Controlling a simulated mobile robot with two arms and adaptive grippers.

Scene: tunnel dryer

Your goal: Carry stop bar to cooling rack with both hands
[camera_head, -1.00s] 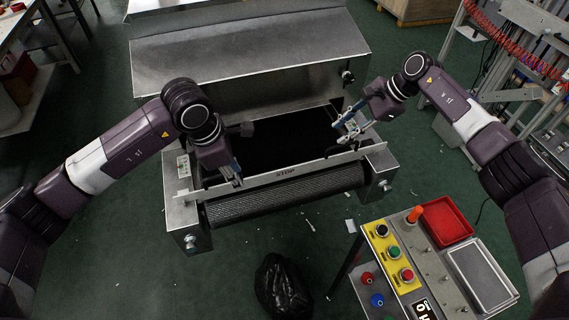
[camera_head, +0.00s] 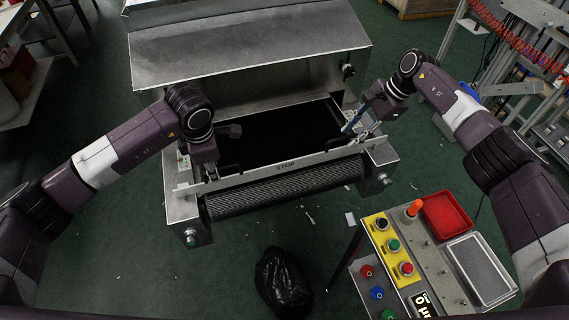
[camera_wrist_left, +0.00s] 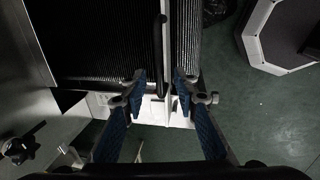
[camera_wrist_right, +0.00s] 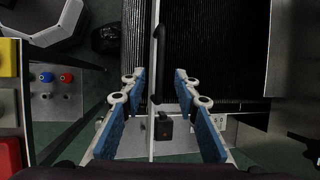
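The stop bar (camera_head: 285,165) is a long pale metal bar marked STOP, lying across the front of the dryer's belt. It runs vertically in the left wrist view (camera_wrist_left: 166,60) and in the right wrist view (camera_wrist_right: 152,70), with a black handle-like piece along it in each. My left gripper (camera_wrist_left: 160,90) is open above the bar near its left end, with a blue-padded finger on each side of it. My right gripper (camera_wrist_right: 160,78) is open over the bar near its right end. Whether any finger touches the bar is unclear. I cannot identify the cooling rack with certainty.
The dryer hood (camera_head: 250,50) stands behind the belt. A control panel (camera_head: 425,262) with buttons and a red tray (camera_head: 446,217) is at front right. A black bag (camera_head: 282,283) lies on the floor in front. A metal frame (camera_head: 515,90) stands at the right.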

